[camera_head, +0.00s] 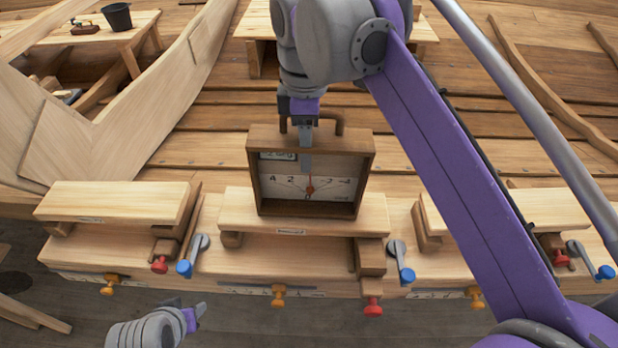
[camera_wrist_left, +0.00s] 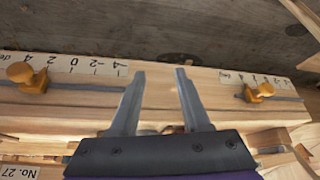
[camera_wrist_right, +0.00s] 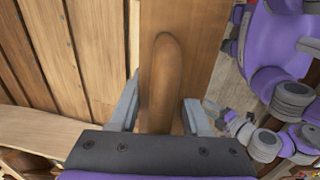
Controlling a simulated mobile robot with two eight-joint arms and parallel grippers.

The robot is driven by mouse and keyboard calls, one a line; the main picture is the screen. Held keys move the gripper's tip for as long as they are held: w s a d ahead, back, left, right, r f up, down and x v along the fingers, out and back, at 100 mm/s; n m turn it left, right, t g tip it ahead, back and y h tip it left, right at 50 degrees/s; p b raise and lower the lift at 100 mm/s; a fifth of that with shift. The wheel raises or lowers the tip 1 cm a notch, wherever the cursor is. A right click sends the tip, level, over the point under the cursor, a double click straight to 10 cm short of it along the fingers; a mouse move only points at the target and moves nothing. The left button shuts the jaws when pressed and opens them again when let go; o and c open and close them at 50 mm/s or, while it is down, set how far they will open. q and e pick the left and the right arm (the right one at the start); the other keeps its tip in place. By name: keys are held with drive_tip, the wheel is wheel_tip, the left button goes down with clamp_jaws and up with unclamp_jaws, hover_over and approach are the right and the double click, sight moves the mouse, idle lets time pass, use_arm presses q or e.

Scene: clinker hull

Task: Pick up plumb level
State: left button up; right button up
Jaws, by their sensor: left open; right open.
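The plumb level (camera_head: 337,212) is a wooden box frame with a white scale face, a red pointer and a brown handle on top. It stands upright on the middle wooden block of the bench. In the right wrist view the brown handle (camera_wrist_right: 168,75) lies between the open fingers of the right gripper (camera_wrist_right: 160,115); contact cannot be told. My left gripper (camera_head: 197,312) is low at the left, in front of the bench. In the left wrist view the left gripper (camera_wrist_left: 160,100) is open and empty.
The bench (camera_head: 225,275) carries a left block (camera_head: 115,203), a right block (camera_head: 530,210), blue-handled cranks, and red and yellow knobs. Curved hull planks rise behind. A dark bucket (camera_head: 117,16) stands on a table at the far left. My right arm crosses the right side.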

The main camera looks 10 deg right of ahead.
drive_tip(key=shift+w, duration=0.1)
drive_tip(key=shift+c, duration=0.3)
clamp_jaws()
idle(0.9)
